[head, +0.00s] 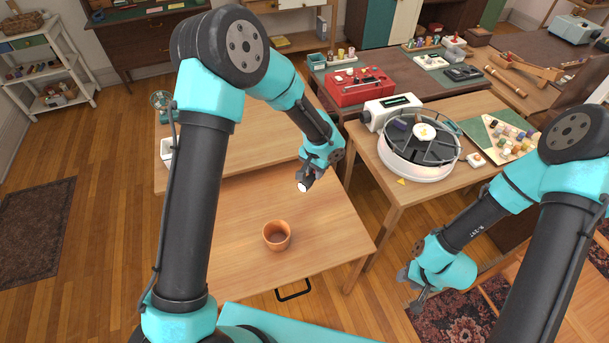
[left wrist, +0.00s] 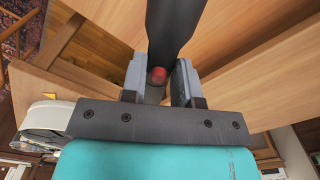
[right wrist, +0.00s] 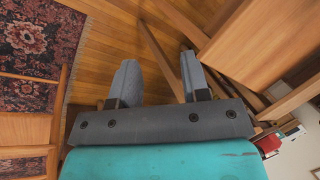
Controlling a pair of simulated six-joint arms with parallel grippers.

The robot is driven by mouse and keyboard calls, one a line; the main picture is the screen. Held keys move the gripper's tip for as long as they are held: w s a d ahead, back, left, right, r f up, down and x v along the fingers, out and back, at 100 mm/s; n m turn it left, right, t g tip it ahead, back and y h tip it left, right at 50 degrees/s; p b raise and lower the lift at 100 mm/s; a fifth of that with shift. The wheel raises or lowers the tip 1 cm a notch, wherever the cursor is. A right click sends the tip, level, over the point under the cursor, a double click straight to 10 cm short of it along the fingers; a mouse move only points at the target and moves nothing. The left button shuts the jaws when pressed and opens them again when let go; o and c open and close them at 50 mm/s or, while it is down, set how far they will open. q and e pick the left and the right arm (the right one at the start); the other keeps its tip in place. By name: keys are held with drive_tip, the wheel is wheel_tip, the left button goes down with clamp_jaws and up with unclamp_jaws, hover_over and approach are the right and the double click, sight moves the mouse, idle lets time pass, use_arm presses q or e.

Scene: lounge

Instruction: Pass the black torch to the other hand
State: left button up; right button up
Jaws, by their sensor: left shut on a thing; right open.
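The black torch (left wrist: 172,30) is between the fingers of my left gripper (left wrist: 160,85), which is shut on it. A red spot shows on the torch near the fingers in the left wrist view. In the head view my left gripper (head: 307,180) is above the table, and only a small part of the torch, with a pale end, shows there. My right gripper (head: 415,285) is open and empty, low at the right, beyond the table's edge and well apart from the torch. Its spread fingers also show in the right wrist view (right wrist: 160,80).
An orange-brown pot (head: 277,236) stands on the wooden table (head: 225,245) in front of my left gripper. Open floor lies between the table and my right gripper.

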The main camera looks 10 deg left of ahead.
use_arm(q)
drive_tip(key=d+r+m, duration=0.1)
drive_tip(key=d+r, duration=0.1)
drive_tip(key=r, duration=0.1)
drive_tip(key=s+d+r+m, duration=0.1)
drive_tip(key=d+r, duration=0.1)
drive_tip(key=d+r+m, duration=0.1)
drive_tip(key=d+r, duration=0.1)
drive_tip(key=r, duration=0.1)
drive_tip(key=shift+s+d+r, duration=0.15)
drive_tip(key=shift+s+r, duration=0.1)
drive_tip(key=shift+r, duration=0.05)
use_arm(e)
drive_tip(key=shift+o, duration=0.4)
